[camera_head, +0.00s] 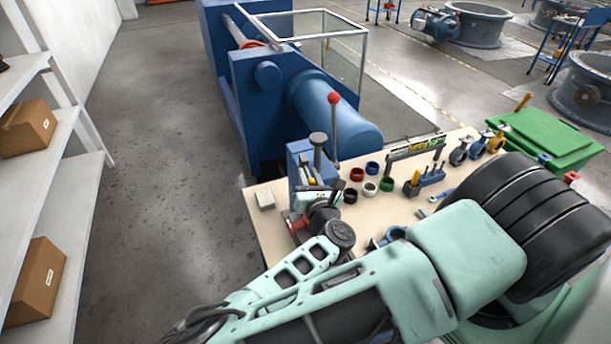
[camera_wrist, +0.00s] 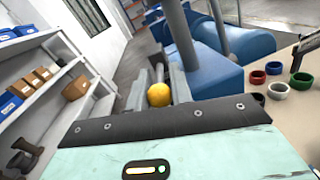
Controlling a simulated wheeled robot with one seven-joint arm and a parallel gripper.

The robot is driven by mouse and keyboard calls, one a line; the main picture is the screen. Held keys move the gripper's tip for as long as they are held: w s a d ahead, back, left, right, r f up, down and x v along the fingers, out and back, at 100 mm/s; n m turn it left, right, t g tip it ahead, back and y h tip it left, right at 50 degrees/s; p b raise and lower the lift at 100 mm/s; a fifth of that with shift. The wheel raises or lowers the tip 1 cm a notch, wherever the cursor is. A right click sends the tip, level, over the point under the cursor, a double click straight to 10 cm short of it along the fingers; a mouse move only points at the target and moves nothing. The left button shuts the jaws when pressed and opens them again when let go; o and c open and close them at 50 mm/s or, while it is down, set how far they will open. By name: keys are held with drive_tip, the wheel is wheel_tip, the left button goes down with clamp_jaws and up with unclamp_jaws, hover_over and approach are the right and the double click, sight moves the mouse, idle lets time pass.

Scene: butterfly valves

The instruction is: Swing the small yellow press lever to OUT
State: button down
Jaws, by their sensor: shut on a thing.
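The small yellow press lever shows in the wrist view as a yellow ball knob (camera_wrist: 159,95) on a thin grey rod. In the head view a little of its yellow (camera_head: 312,181) shows at the front of the blue press (camera_head: 298,162). My gripper (camera_wrist: 158,75) has one finger on each side of the lever and is shut on it; the knob sits on the palm side. In the head view my gripper (camera_head: 318,188) is close against the press and partly hides the lever. I cannot read an OUT mark in either view.
A taller press handle with a red ball (camera_head: 334,98) rises right of my gripper. A large blue machine (camera_head: 335,110) stands behind. White shelves (camera_head: 60,155) are left; the floor between is clear.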

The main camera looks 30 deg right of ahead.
drive_tip(key=shift+s+d+n+t+y, duration=0.1)
drive_tip(key=shift+d+n+t+y, duration=0.1)
drive_tip(key=shift+n+y, duration=0.3)
drive_tip(key=shift+s+d+n+t+y, duration=0.15)
drive_tip(key=shift+n+y, duration=0.15)
drive_tip(key=shift+y, duration=0.4)
drive_tip(key=shift+w, duration=0.1)
drive_tip(key=c, duration=1.3)
unclamp_jaws()
drive_tip(key=shift+d, duration=0.1)
drive_tip(key=v, duration=1.7)
drive_tip(key=shift+s+d+r, duration=0.1)
drive_tip(key=shift+s+r, duration=0.05)
drive_tip(key=shift+s, duration=0.1)
